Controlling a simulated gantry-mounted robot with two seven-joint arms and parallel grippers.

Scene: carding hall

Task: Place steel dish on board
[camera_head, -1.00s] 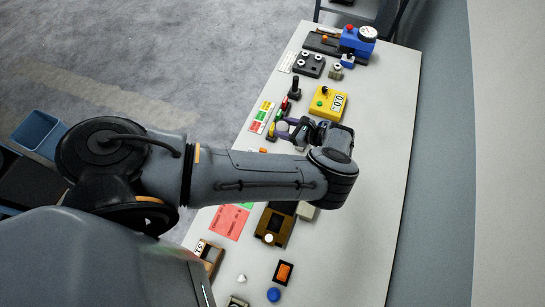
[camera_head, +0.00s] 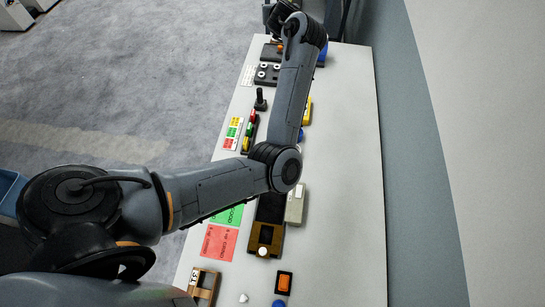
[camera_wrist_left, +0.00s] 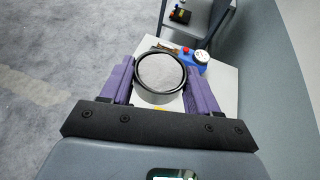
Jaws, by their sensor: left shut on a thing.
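The steel dish (camera_wrist_left: 161,74) is a round, shallow grey dish with a dark rim, seen in the left wrist view. My left gripper (camera_wrist_left: 160,68) is shut on it, with one purple finger on each side. In the head view this gripper is at the far end of the table, mostly hidden by my arm, and the dish cannot be made out there. A dark flat plate (camera_head: 272,52) lies at the table's far end; I cannot tell if it is the board. My right gripper is not in view.
The long pale table (camera_head: 345,190) has a clear right side. Along its left lie a black unit with white knobs (camera_head: 267,74), a green card (camera_head: 228,214) and a red card (camera_head: 219,243). A blue device (camera_wrist_left: 190,62) stands at the far end, near a grey stand.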

